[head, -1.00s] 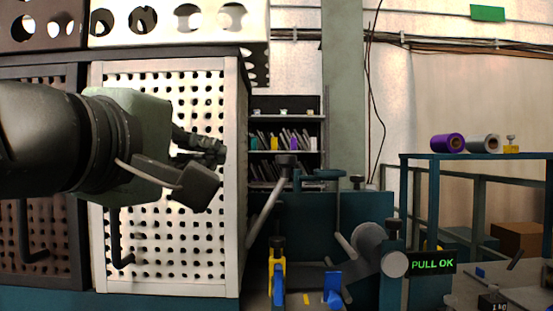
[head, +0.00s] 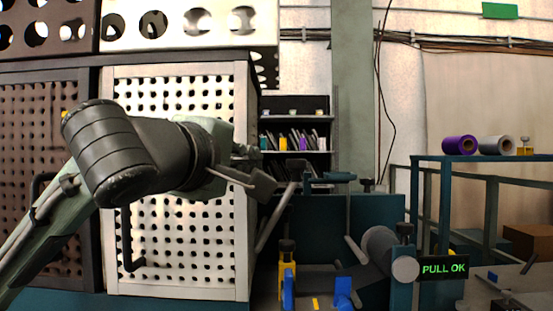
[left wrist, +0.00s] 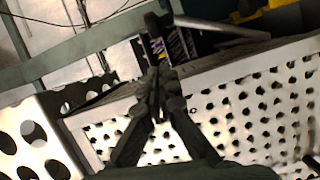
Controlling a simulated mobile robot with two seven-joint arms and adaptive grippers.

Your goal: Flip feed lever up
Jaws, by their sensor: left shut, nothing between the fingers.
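The lever that looks like the feed lever (head: 268,224) is a grey rod with a dark knob, beside the perforated cabinet in the head view. It slants up and to the right, its knob at the top. A dark knob and grey rod (left wrist: 222,28) also show at the top of the left wrist view, beyond my fingertips. My left gripper (head: 250,152) is in front of the cabinet's right edge, just left of the knob. Its fingers (left wrist: 160,92) are shut and empty in the left wrist view. I cannot tell whether it touches the lever. My right gripper is out of view.
The white perforated cabinet (head: 185,245) stands behind my left arm. A blue machine with a roller (head: 380,245) and a "PULL OK" display (head: 443,267) is at right. A blue rack (head: 480,158) carries a purple roll (head: 459,145) and a silver one.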

